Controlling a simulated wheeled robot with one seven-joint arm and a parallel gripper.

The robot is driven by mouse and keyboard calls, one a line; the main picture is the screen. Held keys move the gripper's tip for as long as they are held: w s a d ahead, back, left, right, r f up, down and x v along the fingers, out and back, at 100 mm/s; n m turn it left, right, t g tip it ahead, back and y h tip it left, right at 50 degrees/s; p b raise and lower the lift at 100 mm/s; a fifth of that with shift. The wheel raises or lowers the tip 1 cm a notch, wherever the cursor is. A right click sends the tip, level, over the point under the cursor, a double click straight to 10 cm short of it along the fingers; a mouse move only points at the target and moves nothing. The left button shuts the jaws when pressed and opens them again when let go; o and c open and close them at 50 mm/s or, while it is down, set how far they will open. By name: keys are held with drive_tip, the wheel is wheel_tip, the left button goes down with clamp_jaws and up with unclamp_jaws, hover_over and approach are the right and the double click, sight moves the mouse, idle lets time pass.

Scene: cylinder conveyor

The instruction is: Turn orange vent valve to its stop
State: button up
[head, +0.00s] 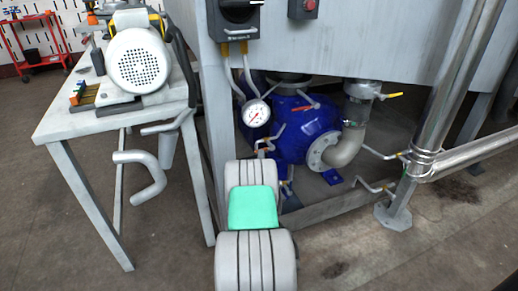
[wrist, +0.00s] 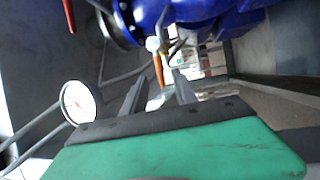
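The orange vent valve shows in the wrist view as a small orange lever (wrist: 159,70) on a metal fitting beside the blue pump body (wrist: 190,10). My gripper (wrist: 157,83) is open, with one dark finger on each side of the lever's line. The lever's lower end is at or just beyond the fingertips; I cannot tell whether either finger touches it. In the head view a small orange piece (head: 263,151) shows in front of the blue pump (head: 318,140). My arm hides the gripper there.
A pressure gauge (head: 256,114) is close to the left; it also shows in the wrist view (wrist: 78,102). A red lever (head: 305,107) is on the pump and a yellow one (head: 393,95) to its right. A workbench (head: 60,125) stands left, and thick pipes (head: 455,80) right.

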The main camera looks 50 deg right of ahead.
drive_tip(key=x, duration=0.5)
drive_tip(key=shift+d, duration=0.1)
clamp_jaws()
idle(1.2)
